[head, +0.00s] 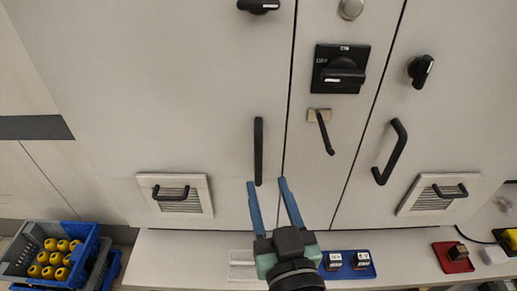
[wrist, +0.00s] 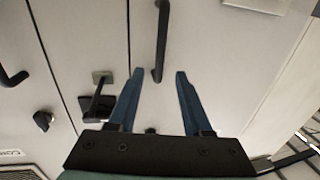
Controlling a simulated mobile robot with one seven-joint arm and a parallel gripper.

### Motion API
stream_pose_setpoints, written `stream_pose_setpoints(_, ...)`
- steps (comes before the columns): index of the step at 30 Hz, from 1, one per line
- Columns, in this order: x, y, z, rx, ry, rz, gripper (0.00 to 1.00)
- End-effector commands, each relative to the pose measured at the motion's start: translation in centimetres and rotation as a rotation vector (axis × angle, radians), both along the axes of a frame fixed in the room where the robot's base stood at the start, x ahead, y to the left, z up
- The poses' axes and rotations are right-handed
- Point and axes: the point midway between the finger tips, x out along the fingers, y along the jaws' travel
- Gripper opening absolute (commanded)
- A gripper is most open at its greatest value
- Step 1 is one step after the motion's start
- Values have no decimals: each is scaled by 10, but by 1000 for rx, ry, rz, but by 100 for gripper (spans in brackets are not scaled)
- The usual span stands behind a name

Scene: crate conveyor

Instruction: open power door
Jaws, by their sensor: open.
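The pale cabinet has a left door (head: 180,80) with a vertical black bar handle (head: 259,150). My gripper (head: 267,182) is open and empty, its blue fingers just below that handle's lower end in the head view. In the wrist view the handle (wrist: 162,35) runs down to between the fingertips (wrist: 159,72); I cannot tell whether they touch it. The narrow middle panel (head: 320,200) carries a black rotary switch (head: 341,70) and a small black lever (head: 325,132). The right door has a slanted black handle (head: 391,152). The doors look shut.
Below the cabinet is a pale ledge (head: 190,245) with a blue tray (head: 347,265) and a red tray (head: 453,257). A crate of yellow items (head: 85,240) stands at lower left.

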Motion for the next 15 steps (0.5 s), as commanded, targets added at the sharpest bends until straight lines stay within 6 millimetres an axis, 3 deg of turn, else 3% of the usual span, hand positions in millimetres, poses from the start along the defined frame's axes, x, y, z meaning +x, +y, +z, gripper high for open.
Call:
stream_pose_setpoints(6,44,9,5,-3,-1,2,50)
stream_pose_setpoints(15,80,16,2,-2,-1,0,50)
